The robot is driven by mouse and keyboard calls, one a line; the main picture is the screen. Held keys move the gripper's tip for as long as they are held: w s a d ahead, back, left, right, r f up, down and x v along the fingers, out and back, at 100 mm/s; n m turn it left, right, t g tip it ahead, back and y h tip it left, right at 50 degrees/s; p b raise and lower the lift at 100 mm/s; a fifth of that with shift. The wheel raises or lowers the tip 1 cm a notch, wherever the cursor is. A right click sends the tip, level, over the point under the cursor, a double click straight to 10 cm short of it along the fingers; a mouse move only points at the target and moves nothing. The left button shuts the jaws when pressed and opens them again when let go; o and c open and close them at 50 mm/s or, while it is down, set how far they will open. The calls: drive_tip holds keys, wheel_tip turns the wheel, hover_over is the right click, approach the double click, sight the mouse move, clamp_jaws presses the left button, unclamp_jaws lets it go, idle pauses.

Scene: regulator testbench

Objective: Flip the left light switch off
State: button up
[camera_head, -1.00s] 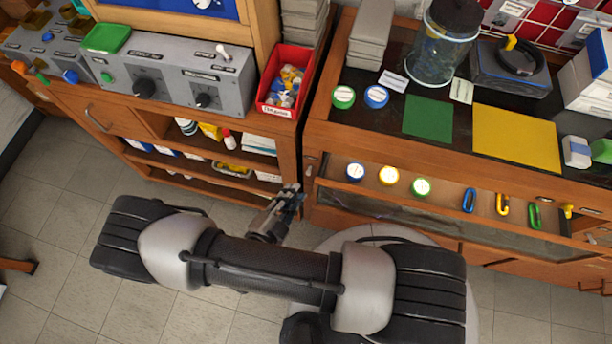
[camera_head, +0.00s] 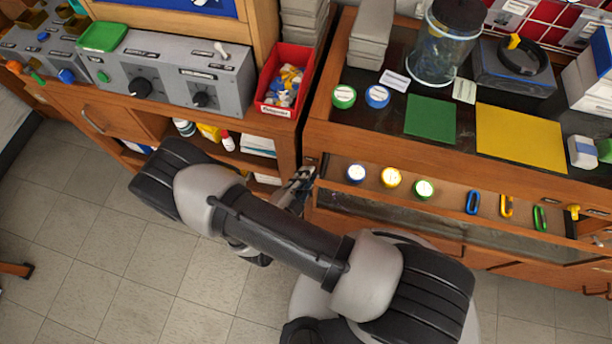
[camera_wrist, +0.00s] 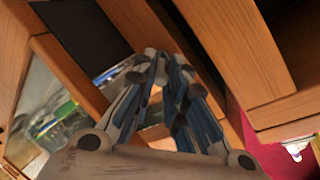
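A white toggle switch (camera_head: 221,50) stands up on the top of a grey control box (camera_head: 178,75) in the head view; I cannot tell whether it is the left light switch, or whether it is on or off. No labelled light switch shows clearly. My gripper (camera_head: 306,174) is well below and to the right of that toggle, by the gap between the two wooden benches. In the wrist view my gripper (camera_wrist: 156,60) has its fingertips together, with nothing seen between them. The toggle does not show in the wrist view.
A red bin (camera_head: 284,85) of small parts sits at the left bench's right end. A glass jar (camera_head: 445,45) stands on the right bench.

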clamp_jaws()
drive_tip(key=shift+f, duration=0.1)
drive_tip(key=shift+f+m+t+h, duration=0.35)
drive_tip(key=shift+f+t+h, duration=0.15)
drive_tip(key=shift+t+h, duration=0.4)
drive_tip(key=shift+f+m+t+h, duration=0.3)
drive_tip(key=shift+f+t+h, duration=0.25)
drive_tip(key=shift+t, duration=0.6)
drive_tip(key=shift+f+m+t+h, duration=0.4)
drive_tip(key=shift+t+h, duration=0.45)
drive_tip(key=shift+t, duration=0.2)
drive_tip(key=shift+o, duration=1.3)
unclamp_jaws()
